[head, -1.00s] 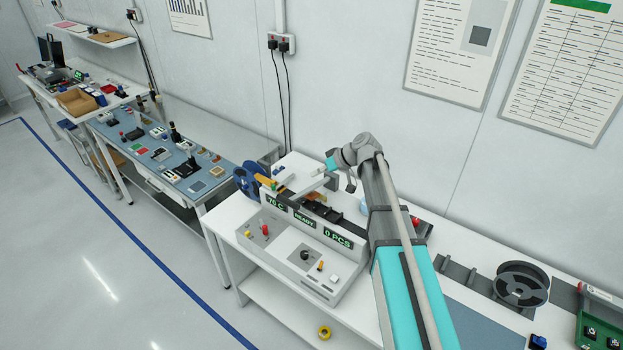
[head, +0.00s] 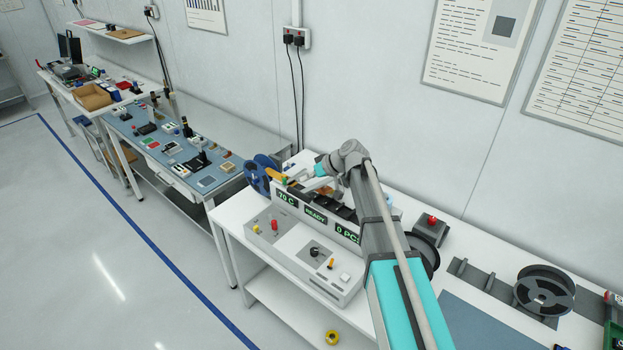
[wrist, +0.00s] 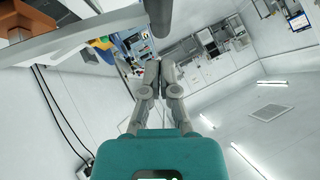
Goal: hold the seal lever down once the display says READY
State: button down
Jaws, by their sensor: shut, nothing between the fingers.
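The sealing machine (head: 300,245) stands on the white bench, and its middle display (head: 316,215) reads READY in green. A pale grey bar that looks like the seal lever (head: 315,184) lies above the machine's top at the back. In the wrist view a pale grey bar (wrist: 85,35) runs in from the left, with a darker grey rod (wrist: 160,15) at its end, just beyond my fingertips. My gripper (wrist: 153,66) is shut and empty. I cannot tell whether it touches the rod. In the head view my wrist covers part of this area.
Other displays read 70 C (head: 287,198) and partly hidden 0 PCS (head: 347,233). A blue reel (head: 258,175) stands at the machine's left end. A red button box (head: 430,226) and a dark reel (head: 543,291) are to the right. The wall is close behind the bench.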

jog(key=shift+s+a+f+b, duration=0.25)
jog(key=shift+f+b, duration=0.25)
jog(key=shift+f, duration=0.15)
jog(key=shift+s+a+f+b, duration=0.1)
jog(key=shift+s+f+b, duration=0.15)
jog(key=shift+f+b, duration=0.3)
jog(key=shift+d+f, duration=0.1)
jog(key=shift+f, duration=0.05)
